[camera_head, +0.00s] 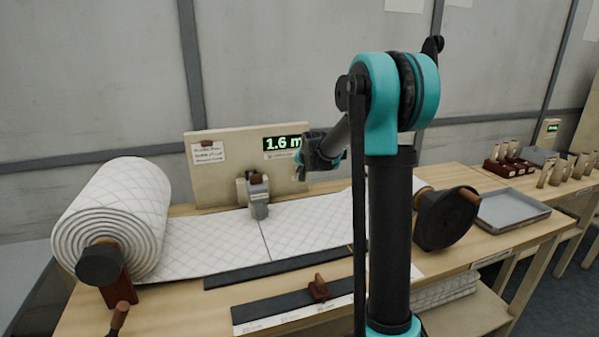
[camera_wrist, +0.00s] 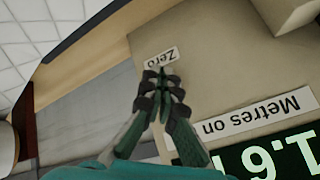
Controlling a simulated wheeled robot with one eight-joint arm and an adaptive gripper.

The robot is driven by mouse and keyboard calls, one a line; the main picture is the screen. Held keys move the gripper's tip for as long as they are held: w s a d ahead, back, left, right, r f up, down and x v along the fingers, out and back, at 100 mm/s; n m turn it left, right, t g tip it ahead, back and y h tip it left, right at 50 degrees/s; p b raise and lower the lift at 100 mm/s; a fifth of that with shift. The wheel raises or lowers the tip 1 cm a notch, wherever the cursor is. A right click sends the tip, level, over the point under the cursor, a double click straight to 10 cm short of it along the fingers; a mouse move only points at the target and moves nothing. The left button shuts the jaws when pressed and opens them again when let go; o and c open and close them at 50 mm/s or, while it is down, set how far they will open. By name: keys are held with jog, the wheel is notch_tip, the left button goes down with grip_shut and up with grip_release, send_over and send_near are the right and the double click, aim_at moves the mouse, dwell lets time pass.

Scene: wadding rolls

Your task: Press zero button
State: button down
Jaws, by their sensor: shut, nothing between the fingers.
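The counter board (camera_head: 225,178) stands upright behind the quilted wadding and carries a green display (camera_head: 283,143) reading 1.6 m. In the wrist view the board (camera_wrist: 225,60) shows a white "Zero" label (camera_wrist: 160,58), a "Metres on" label (camera_wrist: 260,115) and the display (camera_wrist: 265,160), all upside down. My gripper (camera_wrist: 166,76) is shut and empty, its fingertips right beside the "Zero" label. I cannot make out the zero button; the fingers may hide it. I cannot tell whether they touch the board. In the head view my gripper (camera_head: 301,174) is at the board's right edge.
A large wadding roll (camera_head: 120,215) is at the left, with its sheet (camera_head: 200,250) running right across the table under a grey measuring device (camera_head: 258,195). A dark winding wheel (camera_head: 440,220) and grey tray (camera_head: 512,210) are to the right. My arm hides part of the table.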

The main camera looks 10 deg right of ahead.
jog(key=shift+w+a, duration=0.1)
jog(key=shift+w, duration=0.35)
dwell(0.3)
jog(key=shift+s, duration=0.15)
jog(key=shift+s+d, duration=0.2)
jog(key=shift+s, duration=0.55)
jog(key=shift+s, duration=0.15)
jog(key=shift+s+d, duration=0.25)
jog(key=shift+s, duration=0.95)
jog(key=shift+s+d, duration=0.25)
jog(key=shift+s, duration=0.9)
